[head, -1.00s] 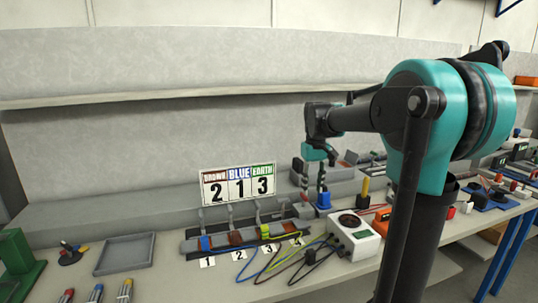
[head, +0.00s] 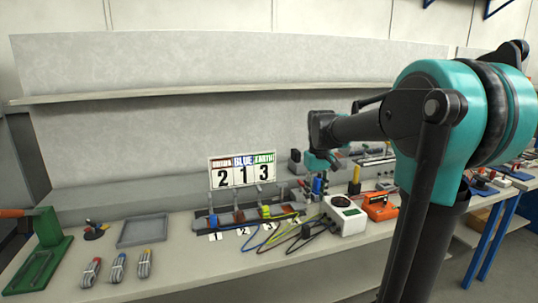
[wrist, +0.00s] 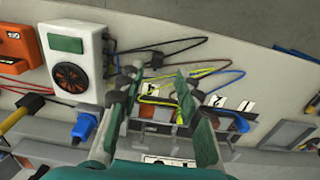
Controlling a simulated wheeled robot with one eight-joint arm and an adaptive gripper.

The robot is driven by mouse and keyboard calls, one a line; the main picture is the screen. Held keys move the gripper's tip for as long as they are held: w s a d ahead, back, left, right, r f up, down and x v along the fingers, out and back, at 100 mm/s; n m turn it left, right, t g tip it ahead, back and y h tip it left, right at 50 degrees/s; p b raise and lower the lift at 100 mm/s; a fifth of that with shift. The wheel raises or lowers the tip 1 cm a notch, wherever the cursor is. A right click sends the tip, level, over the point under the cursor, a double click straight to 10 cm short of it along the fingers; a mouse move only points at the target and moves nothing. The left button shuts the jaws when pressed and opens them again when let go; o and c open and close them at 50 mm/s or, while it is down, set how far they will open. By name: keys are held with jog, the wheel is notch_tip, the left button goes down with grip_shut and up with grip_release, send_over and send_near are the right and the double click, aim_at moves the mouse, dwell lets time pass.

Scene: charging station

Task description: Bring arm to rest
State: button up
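My arm (head: 450,110) reaches over the bench from the right. My gripper (head: 318,184) hangs above the bench near the right end of the terminal block (head: 226,222). In the wrist view my gripper (wrist: 158,76) has its two fingers apart, with nothing held between them. Beneath them are the terminal block and its wires (wrist: 195,72), some way below the fingertips. In the head view the block carries blue, brown and yellow-green parts, with blue, black and yellow-green wires (head: 272,234) running from it to the right.
A white meter box (head: 344,216) and an orange device (head: 380,207) stand right of the block. A number sign (head: 240,172) stands behind it. A grey tray (head: 144,230), wire bundles (head: 118,267) and a green stand (head: 45,245) are at left. The front bench strip is clear.

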jog(key=s+d+f+m+t, duration=0.1)
jog(key=s+f+t, duration=0.1)
jog(key=s+f, duration=0.7)
jog(key=s+d+f+m+t, duration=0.1)
jog(key=s+d+f+m, duration=0.1)
jog(key=s+f, duration=0.8)
jog(key=shift+s+d+t, duration=0.25)
jog(key=shift+s+t, duration=0.15)
jog(key=shift+s, duration=0.35)
